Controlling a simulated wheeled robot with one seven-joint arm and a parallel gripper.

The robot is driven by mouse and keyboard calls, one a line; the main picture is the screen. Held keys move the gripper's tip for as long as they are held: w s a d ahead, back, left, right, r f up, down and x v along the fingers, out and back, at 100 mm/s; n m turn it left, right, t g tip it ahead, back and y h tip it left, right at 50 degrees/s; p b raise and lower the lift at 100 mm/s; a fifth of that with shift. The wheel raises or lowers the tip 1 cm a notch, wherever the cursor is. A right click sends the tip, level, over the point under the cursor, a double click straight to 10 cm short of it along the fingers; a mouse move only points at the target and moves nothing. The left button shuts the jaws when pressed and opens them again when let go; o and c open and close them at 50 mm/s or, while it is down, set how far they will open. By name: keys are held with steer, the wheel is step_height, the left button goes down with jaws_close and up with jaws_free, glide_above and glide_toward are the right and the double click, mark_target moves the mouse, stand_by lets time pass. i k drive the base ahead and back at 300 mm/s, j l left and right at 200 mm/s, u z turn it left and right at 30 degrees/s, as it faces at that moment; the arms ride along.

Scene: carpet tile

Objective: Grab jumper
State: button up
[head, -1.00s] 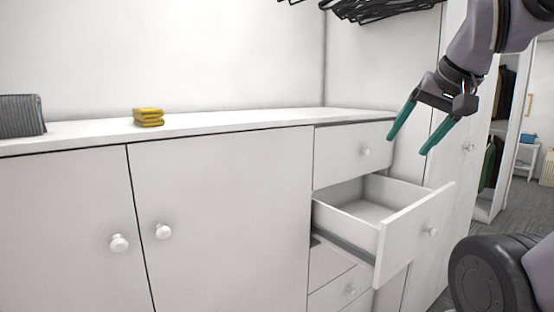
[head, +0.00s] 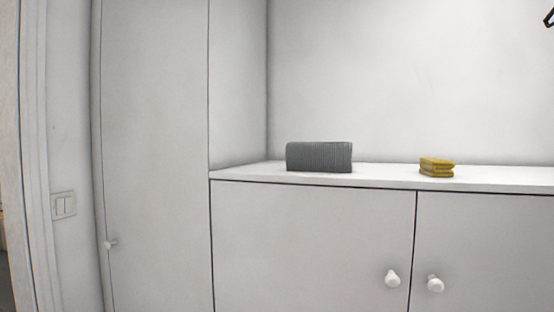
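A grey, ribbed, folded cloth item (head: 319,157), which looks like the jumper, lies on the white cabinet top (head: 380,179) near its left end. A smaller folded yellow cloth (head: 436,168) lies to its right on the same top, apart from it. My gripper is not in view, so I cannot see its fingers or what it holds.
A tall white cabinet (head: 155,150) stands at the left of the counter. Two lower doors with round white knobs (head: 392,278) are closed. A light switch (head: 64,205) is on the wall at far left. The counter between and beside the cloths is clear.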

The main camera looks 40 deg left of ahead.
mark_target(316, 157)
steer(key=u, duration=1.5)
steer(key=k+j, duration=0.05)
